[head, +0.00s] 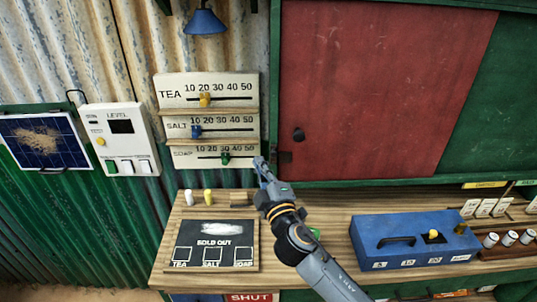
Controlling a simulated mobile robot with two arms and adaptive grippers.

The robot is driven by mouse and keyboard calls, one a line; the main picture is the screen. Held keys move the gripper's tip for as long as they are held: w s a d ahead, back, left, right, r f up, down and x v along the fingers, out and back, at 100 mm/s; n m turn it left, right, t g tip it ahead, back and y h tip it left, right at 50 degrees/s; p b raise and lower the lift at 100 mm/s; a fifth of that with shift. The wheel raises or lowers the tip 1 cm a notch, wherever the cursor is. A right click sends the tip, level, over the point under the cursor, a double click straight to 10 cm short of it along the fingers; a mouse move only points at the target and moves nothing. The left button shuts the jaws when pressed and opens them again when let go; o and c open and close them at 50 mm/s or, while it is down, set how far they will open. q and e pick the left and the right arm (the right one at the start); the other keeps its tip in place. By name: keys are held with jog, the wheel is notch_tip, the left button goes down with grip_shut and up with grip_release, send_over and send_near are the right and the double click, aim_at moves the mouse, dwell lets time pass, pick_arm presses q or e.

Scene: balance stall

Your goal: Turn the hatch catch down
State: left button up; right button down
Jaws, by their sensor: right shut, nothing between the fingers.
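The red hatch panel (385,95) fills the upper right, set in a green frame. A small dark catch (284,157) sits at the panel's lower left edge; at this size I cannot tell clearly which way it is turned. A dark round knob (298,134) is just above and right of it. My right gripper (260,163) is shut and empty. Its fingertips are a little left of the catch in the picture, by the right edge of the price board, and appear apart from the catch. My left gripper is out of view.
The price board (208,112) with TEA, SALT and SOAP sliders hangs left of the hatch. On the wooden counter (330,205) are a black SOLD OUT board (213,228) and a blue box (415,240). A white LEVEL panel (121,140) hangs farther left.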

aim_at(274, 157)
jog(key=w, duration=0.1)
jog(key=w+d+p, duration=0.1)
jog(key=w, duration=0.1)
jog(key=w+d+f, duration=0.1)
jog(key=w, duration=0.1)
dwell(0.3)
